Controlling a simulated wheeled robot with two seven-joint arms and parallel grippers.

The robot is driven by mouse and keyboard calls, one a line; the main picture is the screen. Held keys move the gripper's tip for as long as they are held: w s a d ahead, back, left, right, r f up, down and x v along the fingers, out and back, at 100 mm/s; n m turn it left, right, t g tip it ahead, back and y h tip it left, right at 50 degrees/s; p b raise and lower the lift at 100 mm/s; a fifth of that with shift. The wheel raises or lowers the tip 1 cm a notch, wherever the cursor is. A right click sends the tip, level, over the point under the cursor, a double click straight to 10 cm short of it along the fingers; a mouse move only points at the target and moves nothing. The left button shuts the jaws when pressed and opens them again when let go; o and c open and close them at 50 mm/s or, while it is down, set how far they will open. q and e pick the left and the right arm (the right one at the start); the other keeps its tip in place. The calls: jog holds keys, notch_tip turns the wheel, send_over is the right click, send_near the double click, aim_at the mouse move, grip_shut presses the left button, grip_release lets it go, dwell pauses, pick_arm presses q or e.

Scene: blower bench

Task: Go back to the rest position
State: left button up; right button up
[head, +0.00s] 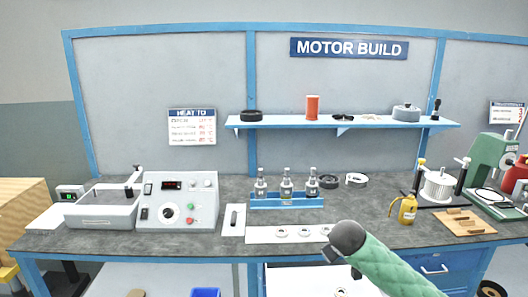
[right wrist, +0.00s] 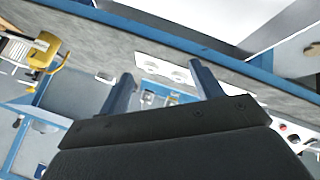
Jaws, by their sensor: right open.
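My right arm (head: 385,258), in a green sleeve with a dark rounded end, comes in from the lower right in the head view, in front of the bench's front edge. Its fingers cannot be made out there. In the right wrist view my right gripper (right wrist: 163,88) has its two dark blue fingers wide apart, with nothing held between them. Beyond the fingers are the bench edge and a white strip with rings (right wrist: 165,68). My left gripper is not in view.
A shelf (head: 290,121) hangs behind. The bench's front left strip is clear.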

jog(key=s+a+f+n+t+y, duration=0.1)
jog(key=s+a+y, duration=0.1)
jog(key=s+a, duration=0.6)
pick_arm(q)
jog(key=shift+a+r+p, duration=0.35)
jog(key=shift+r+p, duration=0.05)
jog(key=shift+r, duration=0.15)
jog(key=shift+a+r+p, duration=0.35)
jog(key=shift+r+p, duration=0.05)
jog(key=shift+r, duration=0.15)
pick_arm(e)
jog(key=s+f+m+g, duration=0.1)
jog(key=s+f+g, duration=0.1)
jog(key=s+f, duration=0.5)
jog(key=s+f+m+g+y, duration=0.1)
jog(key=s+f, duration=0.7)
jog(key=s, duration=1)
jog(key=s+f+m+g, duration=0.2)
jog(key=s+f, duration=0.5)
jog(key=s, duration=0.5)
jog(key=shift+s+a+f+g, duration=0.35)
jog(key=shift+g, duration=0.55)
